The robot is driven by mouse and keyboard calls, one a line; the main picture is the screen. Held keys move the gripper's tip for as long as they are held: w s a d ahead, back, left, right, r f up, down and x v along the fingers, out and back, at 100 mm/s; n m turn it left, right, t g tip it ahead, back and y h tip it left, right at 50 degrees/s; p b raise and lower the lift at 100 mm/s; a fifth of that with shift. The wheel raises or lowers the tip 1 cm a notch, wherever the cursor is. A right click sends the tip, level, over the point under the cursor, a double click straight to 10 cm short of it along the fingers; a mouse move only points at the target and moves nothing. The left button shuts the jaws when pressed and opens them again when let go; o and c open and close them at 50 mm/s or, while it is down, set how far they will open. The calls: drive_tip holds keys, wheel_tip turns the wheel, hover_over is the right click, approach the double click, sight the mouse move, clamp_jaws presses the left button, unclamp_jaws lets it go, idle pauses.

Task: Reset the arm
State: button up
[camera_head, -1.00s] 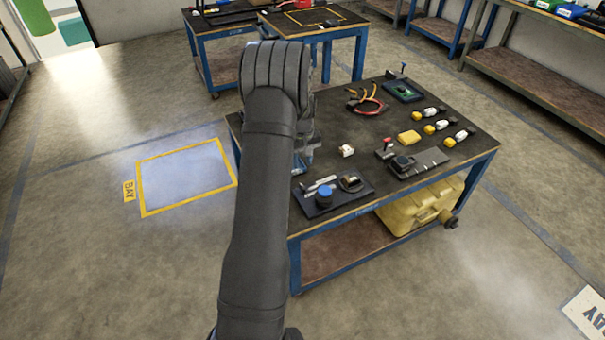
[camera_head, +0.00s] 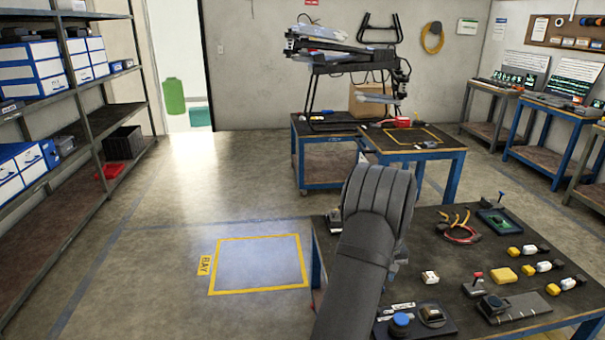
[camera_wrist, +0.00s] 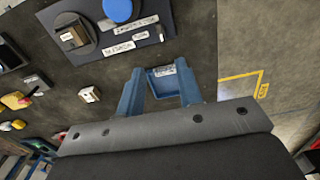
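My arm (camera_head: 365,250) reaches up from the bottom of the head view over the left side of the near workbench (camera_head: 455,275). Its dark rounded joint hides most of my gripper there. In the wrist view my gripper (camera_wrist: 160,70) shows two blue fingers standing apart. A small blue-edged piece (camera_wrist: 163,85) with a pale label shows between them; I cannot tell whether they touch it. A dark pad (camera_wrist: 130,42) with a blue round knob (camera_wrist: 118,9) and labels lies beyond the fingers. A small white block (camera_wrist: 90,94) lies on the bench to the left.
The bench also carries a red cable loop (camera_head: 462,234), a yellow block (camera_head: 503,275), several yellow-and-white parts and a grey device (camera_head: 515,306). The yellow-outlined floor bay (camera_head: 258,265) is empty. Shelving (camera_head: 100,95) lines the left wall.

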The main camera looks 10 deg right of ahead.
wheel_tip(320, 180, down, 15)
drive_tip(key=shift+r, duration=0.1)
idle(0.6)
